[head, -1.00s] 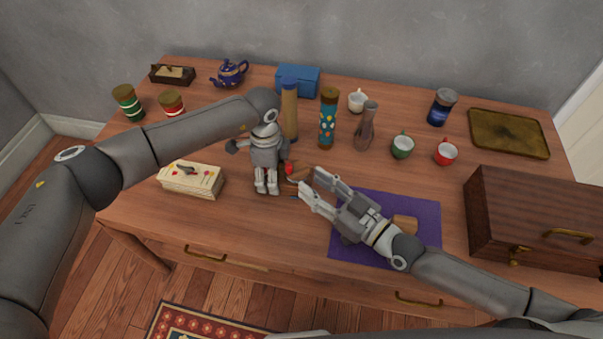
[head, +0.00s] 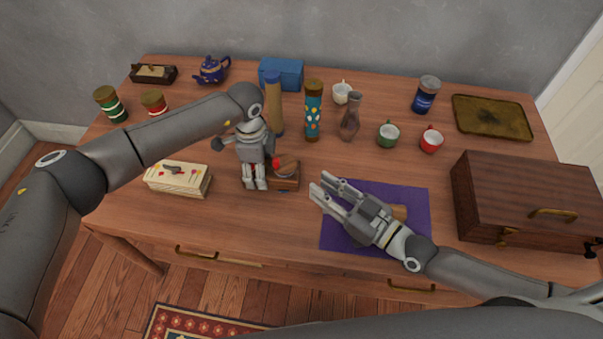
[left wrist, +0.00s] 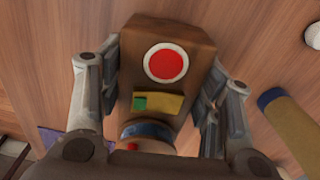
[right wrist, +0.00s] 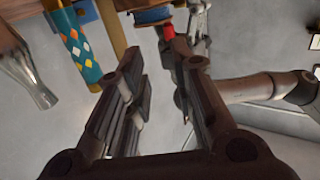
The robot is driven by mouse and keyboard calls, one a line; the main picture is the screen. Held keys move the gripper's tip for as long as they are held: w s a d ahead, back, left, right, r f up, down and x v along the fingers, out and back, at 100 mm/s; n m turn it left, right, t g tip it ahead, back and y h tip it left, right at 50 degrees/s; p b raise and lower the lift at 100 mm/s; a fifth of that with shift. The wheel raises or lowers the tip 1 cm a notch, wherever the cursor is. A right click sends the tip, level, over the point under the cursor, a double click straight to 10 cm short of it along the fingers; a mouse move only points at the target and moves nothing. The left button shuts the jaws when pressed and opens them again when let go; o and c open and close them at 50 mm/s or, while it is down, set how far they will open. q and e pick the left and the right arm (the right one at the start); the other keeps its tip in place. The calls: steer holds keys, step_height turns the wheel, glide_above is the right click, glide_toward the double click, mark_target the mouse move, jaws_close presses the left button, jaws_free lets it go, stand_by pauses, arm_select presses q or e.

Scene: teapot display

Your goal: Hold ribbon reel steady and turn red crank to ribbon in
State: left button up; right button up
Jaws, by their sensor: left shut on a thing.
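The ribbon reel, a brown wooden stand (head: 287,183) with a spool, sits on the table left of the purple mat. Its red crank knob (head: 275,163) shows on top, and also in the right wrist view (right wrist: 168,30) beside the blue ribbon spool (right wrist: 153,15). My left gripper (head: 255,184) is shut on the wooden stand; in the left wrist view its fingers flank the block (left wrist: 205,45), which bears a red disc. My right gripper (head: 322,187) is open and empty, right of the reel and apart from it, over the mat's left edge.
A box with painted flowers (head: 178,182) stands left of my left gripper. Behind the reel stand a tan cylinder (head: 276,115), a patterned blue tube (head: 313,115) and a grey vase (head: 350,120). The purple mat (head: 335,235) and a wooden chest (head: 525,200) lie right.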

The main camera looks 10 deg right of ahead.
mark_target(279, 163)
steer(key=shift+w+d+f+m+h, duration=0.15)
steer(key=shift+w+f+m+h, duration=0.2)
steer(key=shift+w+h, duration=0.35)
steer(key=shift+w+d+f, duration=0.1)
steer(key=shift+w+f, duration=0.1)
steer(key=shift+w, duration=0.15)
steer(key=shift+d+f, duration=0.1)
steer(key=shift+s+a+r+g+y, duration=0.2)
steer(key=shift+s+y, duration=0.1)
steer(key=shift+s, duration=0.2)
steer(key=shift+s+a+r+g+y, duration=0.15)
steer(key=shift+s+y, duration=0.15)
steer(key=shift+s, duration=0.2)
steer(key=shift+n+y, duration=0.5)
steer(key=shift+n, duration=0.05)
steer(key=x, duration=0.3)
steer(key=r+x, duration=0.1)
steer(key=x, duration=0.7)
steer(key=shift+s+a+r, duration=0.1)
steer(key=shift+a+r, duration=0.05)
steer(key=shift+a, duration=0.2)
jaws_close()
